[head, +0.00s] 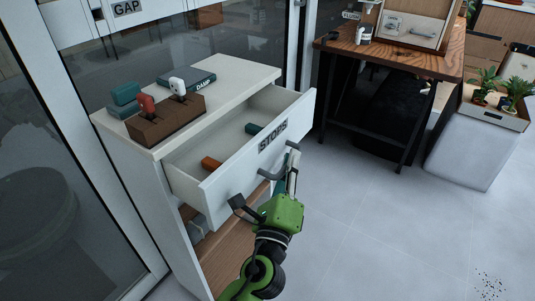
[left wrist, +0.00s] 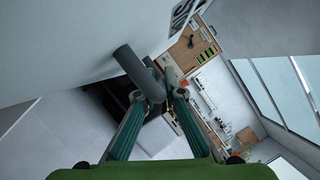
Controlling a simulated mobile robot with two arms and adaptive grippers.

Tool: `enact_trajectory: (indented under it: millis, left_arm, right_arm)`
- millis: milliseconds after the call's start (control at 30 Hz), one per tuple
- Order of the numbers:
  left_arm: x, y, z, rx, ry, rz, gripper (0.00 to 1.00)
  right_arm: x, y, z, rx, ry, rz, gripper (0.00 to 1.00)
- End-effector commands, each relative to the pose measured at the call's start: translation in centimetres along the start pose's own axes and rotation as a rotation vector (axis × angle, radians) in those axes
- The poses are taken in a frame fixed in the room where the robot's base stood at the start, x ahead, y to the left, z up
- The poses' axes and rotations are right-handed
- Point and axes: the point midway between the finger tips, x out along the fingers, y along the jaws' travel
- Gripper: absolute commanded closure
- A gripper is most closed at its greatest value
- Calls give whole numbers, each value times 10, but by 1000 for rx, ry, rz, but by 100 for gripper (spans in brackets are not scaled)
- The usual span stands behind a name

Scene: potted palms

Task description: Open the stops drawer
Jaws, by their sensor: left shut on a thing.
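The white stops drawer (head: 238,178), labelled STOPS on its front, stands pulled out of the white cabinet (head: 152,201), with its inside showing. An orange piece (head: 212,163) and a dark green piece (head: 253,129) lie in it. The drawer's grey bar handle (head: 272,175) is on its front, and the handle (left wrist: 141,73) also shows in the left wrist view. My left gripper (head: 291,164) is in front of the drawer, its fingers shut on the handle. In the wrist view the left gripper's fingertips (left wrist: 163,90) meet at the bar. My right gripper is not in view.
On the cabinet top stand a wooden block (head: 166,120) with red and white pieces, a green object (head: 125,98) and a dark book (head: 186,79). A wooden table (head: 400,62) stands behind at right. The tiled floor (head: 390,220) at right is mostly clear.

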Motion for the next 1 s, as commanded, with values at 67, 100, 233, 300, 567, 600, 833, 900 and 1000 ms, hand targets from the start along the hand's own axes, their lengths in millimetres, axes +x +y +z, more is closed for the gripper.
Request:
enact_trajectory:
  millis: [67,100,233,300,567,600,833,900,1000]
  left_arm:
    - [-5,-6,-13,-4,-1,3,100]
    - [-7,-10,-16,-3,-1,2,100]
    - [-10,-14,-22,1,-2,4,100]
    - [-10,-15,-22,1,-3,4,100]
    - [-10,-15,-21,1,-3,4,78]
    - [-10,-15,-21,1,-3,4,74]
    - [-10,-15,-21,1,-3,2,74]
    - [-10,-16,-21,1,-3,2,74]
    - [-15,-15,-22,1,-2,3,74]
  right_arm:
    - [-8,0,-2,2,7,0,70]
    - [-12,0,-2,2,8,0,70]
    - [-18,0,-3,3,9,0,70]
    - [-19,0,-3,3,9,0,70]
    - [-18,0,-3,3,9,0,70]
    - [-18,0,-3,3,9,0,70]
    - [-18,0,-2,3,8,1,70]
    - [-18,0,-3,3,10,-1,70]
    - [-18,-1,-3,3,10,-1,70]
